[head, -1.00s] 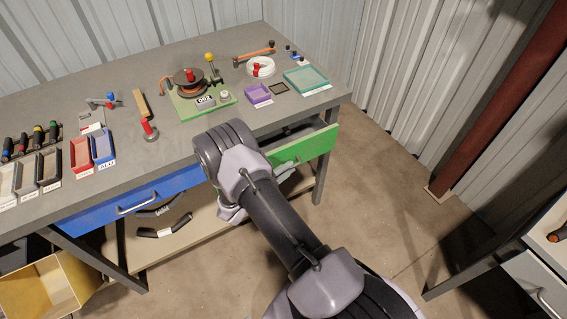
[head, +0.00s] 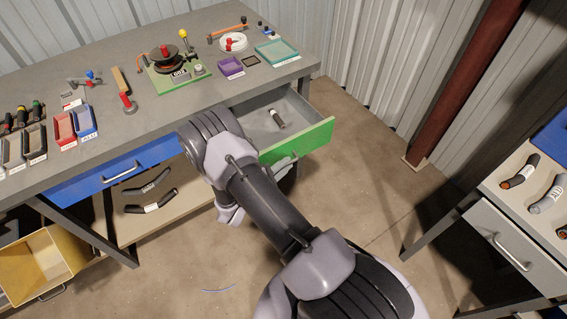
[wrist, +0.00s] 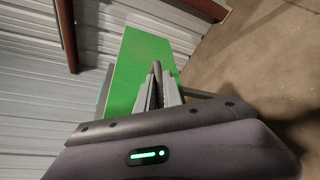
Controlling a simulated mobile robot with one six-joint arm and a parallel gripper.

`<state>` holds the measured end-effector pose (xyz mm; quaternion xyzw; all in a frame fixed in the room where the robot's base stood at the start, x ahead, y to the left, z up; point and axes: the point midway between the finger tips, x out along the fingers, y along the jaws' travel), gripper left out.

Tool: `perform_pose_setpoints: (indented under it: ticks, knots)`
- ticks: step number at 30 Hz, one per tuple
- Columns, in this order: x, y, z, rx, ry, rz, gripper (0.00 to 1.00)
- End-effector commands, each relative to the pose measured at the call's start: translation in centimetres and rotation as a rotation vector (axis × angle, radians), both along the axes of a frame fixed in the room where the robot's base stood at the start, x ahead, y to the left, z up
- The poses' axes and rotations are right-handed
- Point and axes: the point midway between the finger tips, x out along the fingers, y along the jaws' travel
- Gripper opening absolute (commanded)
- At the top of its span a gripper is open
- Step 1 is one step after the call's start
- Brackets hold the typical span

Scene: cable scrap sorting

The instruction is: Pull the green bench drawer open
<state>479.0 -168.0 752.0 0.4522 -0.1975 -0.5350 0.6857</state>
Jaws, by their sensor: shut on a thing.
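The green bench drawer (head: 300,140) is pulled well out from under the right part of the bench top. Its grey inside shows, with a short dark cable piece with a white label (head: 277,118) lying in it. In the wrist view the green drawer front (wrist: 137,62) fills the middle, with its grey bar handle (wrist: 157,72) standing out from it. My gripper (wrist: 158,92) is shut on that handle. In the head view my arm hides most of the gripper, and the handle (head: 284,163) shows only in part.
The grey bench (head: 130,140) carries trays, tools and a cable spool (head: 167,57). A blue drawer (head: 115,170) beside the green one is shut. A yellow bin (head: 40,265) stands at lower left. A second bench (head: 520,215) with cable pieces stands at right.

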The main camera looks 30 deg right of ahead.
Motion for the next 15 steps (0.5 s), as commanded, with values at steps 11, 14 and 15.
perform_pose_setpoints:
  ticks: [11, 14, 15]
  knots:
    - [-0.02, 0.04, -0.06, 0.0, 0.001, 0.001, 0.2]
    - [-0.01, 0.03, -0.04, 0.0, 0.001, 0.001, 0.2]
    - [-0.01, 0.03, -0.04, 0.0, 0.001, 0.001, 0.2]
